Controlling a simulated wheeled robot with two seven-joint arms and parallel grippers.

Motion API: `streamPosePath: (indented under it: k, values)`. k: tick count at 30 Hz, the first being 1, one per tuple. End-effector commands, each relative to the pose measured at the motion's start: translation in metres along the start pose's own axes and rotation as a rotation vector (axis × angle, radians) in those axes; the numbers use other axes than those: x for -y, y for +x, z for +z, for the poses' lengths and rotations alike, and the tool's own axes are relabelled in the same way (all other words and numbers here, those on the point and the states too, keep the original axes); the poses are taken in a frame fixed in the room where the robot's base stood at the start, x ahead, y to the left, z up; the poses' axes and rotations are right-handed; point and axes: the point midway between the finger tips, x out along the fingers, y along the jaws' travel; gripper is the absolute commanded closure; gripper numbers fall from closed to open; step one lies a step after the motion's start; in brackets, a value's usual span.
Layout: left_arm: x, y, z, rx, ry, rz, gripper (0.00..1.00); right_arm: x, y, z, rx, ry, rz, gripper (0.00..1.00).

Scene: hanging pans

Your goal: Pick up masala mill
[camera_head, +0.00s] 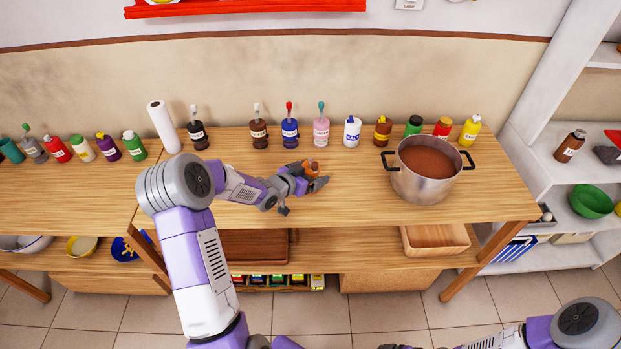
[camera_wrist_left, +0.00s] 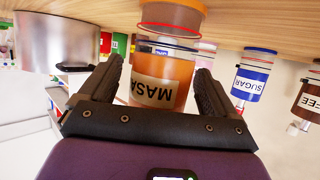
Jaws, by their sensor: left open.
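The masala mill (camera_head: 311,168) is an orange-brown jar standing on the wooden table, partly hidden by my left gripper in the head view. My left gripper (camera_head: 304,182) is low over the table at the mill. In the wrist view the left gripper (camera_wrist_left: 161,66) is open, with one finger on each side of the jar. Of my right arm, only part shows at the bottom right edge; its gripper is barely visible.
A large steel pot (camera_head: 425,175) with brown contents stands right of the mill. A paper roll (camera_head: 164,127) stands at the left. The table front between is clear.

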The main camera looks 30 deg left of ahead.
Motion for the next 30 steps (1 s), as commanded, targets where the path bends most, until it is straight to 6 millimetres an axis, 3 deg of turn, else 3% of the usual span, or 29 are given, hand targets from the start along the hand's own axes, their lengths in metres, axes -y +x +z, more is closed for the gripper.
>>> streamPosePath:
  k: [2, 14, 23, 30]
  values:
    - [0.0, 0.0, 0.0, 0.0, 0.0, 0.0, 0.09, 0.0, 0.0, 0.0, 0.0, 0.0, 0.0, 0.06]
    - [0.0, -0.001, 0.0, -0.001, 0.0, 0.0, 0.69, 0.0, 0.0, 0.0, 0.0, 0.0, 0.0, 0.06]
    - [0.0, -0.004, -0.008, -0.002, 0.001, 0.0, 0.69, 0.001, -0.003, 0.0, 0.0, 0.0, 0.0, 0.06]
    - [0.0, -0.022, -0.052, -0.003, 0.003, -0.001, 0.69, 0.006, -0.017, 0.001, 0.0, 0.0, 0.0, 0.06]
